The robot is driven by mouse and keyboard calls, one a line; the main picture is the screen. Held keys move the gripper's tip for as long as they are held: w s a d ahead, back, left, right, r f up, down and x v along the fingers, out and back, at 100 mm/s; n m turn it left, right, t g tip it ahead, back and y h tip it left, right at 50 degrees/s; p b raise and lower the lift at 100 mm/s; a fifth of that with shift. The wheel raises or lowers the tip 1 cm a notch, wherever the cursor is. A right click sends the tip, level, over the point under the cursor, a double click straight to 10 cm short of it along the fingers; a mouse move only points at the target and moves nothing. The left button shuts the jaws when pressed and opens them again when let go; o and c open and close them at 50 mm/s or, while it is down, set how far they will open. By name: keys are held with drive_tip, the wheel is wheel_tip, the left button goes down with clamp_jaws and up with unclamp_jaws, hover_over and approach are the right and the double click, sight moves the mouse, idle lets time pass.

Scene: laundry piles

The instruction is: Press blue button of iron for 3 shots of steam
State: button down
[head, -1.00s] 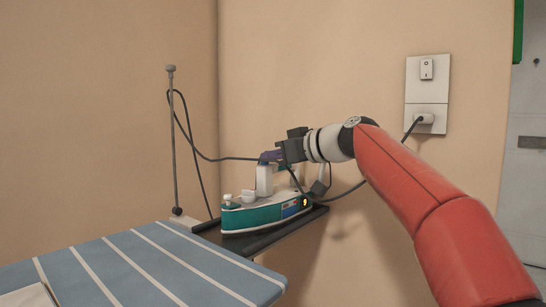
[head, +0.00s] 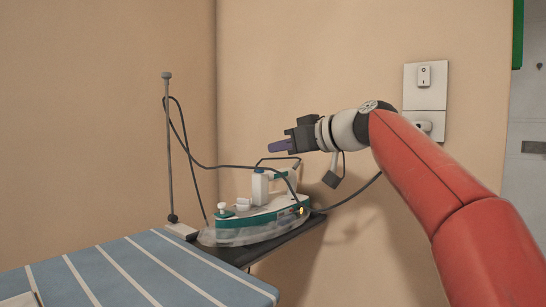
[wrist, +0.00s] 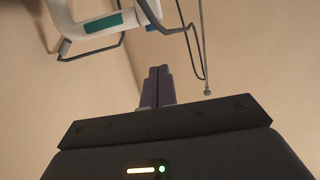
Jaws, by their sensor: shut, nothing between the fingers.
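The iron (head: 262,216), white and teal, rests on the dark shelf (head: 262,248) at the end of the ironing board. A small yellow light shows at its rear. A small blue patch, apparently the blue button (head: 258,171), is at the front top of the handle; it also shows in the wrist view (wrist: 151,27). My gripper (head: 272,147) is shut and empty, with purple fingers, above the handle and apart from it. In the wrist view the shut fingers (wrist: 156,75) point toward the wall, with the handle at the upper left. A pale translucent haze lies around the iron's lower front.
A thin metal pole (head: 169,150) holds the iron's dark cord (head: 235,166), which loops close under my gripper. The striped ironing board (head: 120,275) is in front at the left. A wall switch plate (head: 425,85) is behind my arm. The air above the iron is otherwise clear.

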drive_tip(key=b+v, duration=0.1)
drive_tip(key=v, duration=0.5)
drive_tip(key=shift+s+d, duration=0.15)
drive_tip(key=shift+s, duration=0.05)
drive_tip(key=shift+r, duration=0.15)
idle(0.7)
drive_tip(key=r+p, duration=0.1)
drive_tip(key=p, duration=0.2)
drive_tip(key=shift+w+r+p, duration=0.1)
drive_tip(key=shift+r+p, duration=0.05)
drive_tip(key=shift+p, duration=0.15)
drive_tip(key=shift+w, duration=0.1)
